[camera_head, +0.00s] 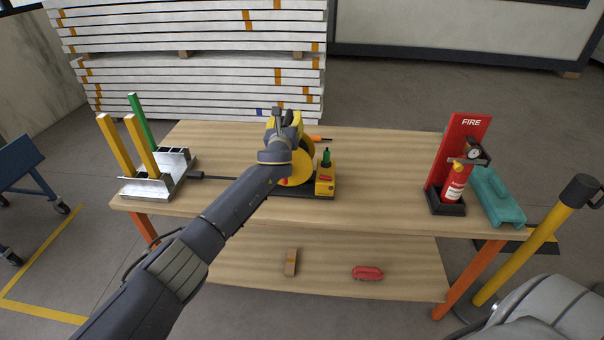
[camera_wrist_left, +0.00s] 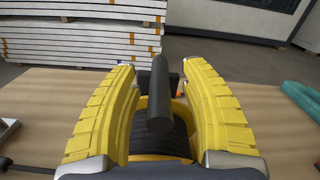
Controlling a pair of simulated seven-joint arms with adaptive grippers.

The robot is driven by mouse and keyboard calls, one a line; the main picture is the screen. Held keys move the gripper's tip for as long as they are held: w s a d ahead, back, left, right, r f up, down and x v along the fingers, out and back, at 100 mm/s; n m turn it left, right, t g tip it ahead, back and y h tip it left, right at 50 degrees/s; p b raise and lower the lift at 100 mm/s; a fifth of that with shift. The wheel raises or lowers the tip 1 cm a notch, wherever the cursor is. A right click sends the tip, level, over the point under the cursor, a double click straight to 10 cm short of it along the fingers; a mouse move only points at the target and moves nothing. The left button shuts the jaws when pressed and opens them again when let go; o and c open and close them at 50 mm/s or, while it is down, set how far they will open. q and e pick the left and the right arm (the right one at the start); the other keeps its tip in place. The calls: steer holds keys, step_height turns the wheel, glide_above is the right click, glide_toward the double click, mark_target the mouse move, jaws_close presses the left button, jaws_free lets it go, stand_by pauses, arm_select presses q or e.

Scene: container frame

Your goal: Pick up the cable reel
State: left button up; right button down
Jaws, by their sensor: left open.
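The cable reel (camera_head: 303,163) stands on the wooden table (camera_head: 385,170), with a yellow side disc showing beyond my left arm. In the left wrist view the reel shows a wound black coil (camera_wrist_left: 158,140) and a dark bar-like handle (camera_wrist_left: 158,95). My left gripper (camera_head: 288,118) is above the reel. In the left wrist view its yellow fingers (camera_wrist_left: 162,68) are open, one on each side of the handle, with gaps between. My arm hides much of the reel in the head view. My right gripper is not in view.
A metal holder with yellow and green posts (camera_head: 150,185) stands left. The table is clear between box and extinguisher.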

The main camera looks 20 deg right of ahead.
arm_select(q)
steer(key=shift+c, duration=0.4)
jaws_close()
steer(key=shift+r, duration=0.2)
